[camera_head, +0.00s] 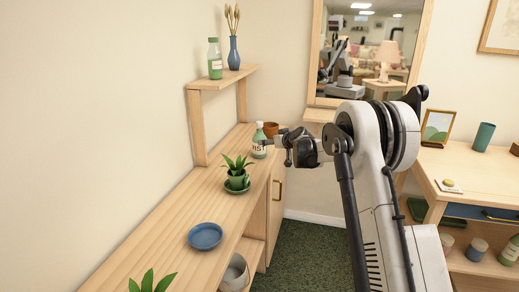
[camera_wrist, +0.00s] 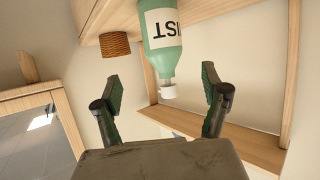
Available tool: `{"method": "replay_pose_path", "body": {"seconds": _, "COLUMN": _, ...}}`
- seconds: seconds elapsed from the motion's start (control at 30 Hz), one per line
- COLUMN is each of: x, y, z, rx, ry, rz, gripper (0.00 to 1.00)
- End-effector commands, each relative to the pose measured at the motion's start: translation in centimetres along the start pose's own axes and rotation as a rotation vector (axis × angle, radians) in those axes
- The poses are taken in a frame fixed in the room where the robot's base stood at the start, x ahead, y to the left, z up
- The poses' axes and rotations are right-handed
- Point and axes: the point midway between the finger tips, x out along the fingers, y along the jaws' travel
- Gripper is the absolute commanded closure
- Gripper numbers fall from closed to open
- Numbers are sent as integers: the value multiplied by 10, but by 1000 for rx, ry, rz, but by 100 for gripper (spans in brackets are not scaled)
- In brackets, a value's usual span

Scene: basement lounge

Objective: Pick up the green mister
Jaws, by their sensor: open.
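The green mister (camera_head: 259,143) is a pale green bottle with a white cap and a white label. It stands upright on the wooden counter, beyond the potted plant. In the wrist view my gripper (camera_wrist: 160,78) is open, with one finger on each side of the mister's cap end. I see no contact, and the exact depth between them is unclear.
A brown woven pot (camera_head: 271,129) stands close behind the mister. A potted plant (camera_head: 237,174) and a blue plate (camera_head: 205,236) are nearer on the counter. A raised shelf (camera_head: 222,78) holds another green bottle (camera_head: 214,60) and a blue vase (camera_head: 234,54).

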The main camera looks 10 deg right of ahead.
Motion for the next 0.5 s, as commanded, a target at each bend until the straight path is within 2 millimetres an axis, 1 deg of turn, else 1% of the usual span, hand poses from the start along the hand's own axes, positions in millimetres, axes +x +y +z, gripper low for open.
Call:
{"method": "replay_pose_path", "body": {"seconds": 0.03, "x": 9, "y": -1, "z": 1, "rx": -1, "ry": 0, "rz": -1, "gripper": 23}}
{"method": "replay_pose_path", "body": {"seconds": 0.1, "x": 20, "y": -1, "z": 1, "rx": -1, "ry": 0, "rz": -1, "gripper": 23}}
{"method": "replay_pose_path", "body": {"seconds": 0.3, "x": 49, "y": -1, "z": 1, "rx": 0, "ry": -1, "rz": -1, "gripper": 23}}
{"method": "replay_pose_path", "body": {"seconds": 0.5, "x": 67, "y": -1, "z": 0, "rx": 0, "ry": -1, "rz": -1, "gripper": 23}}
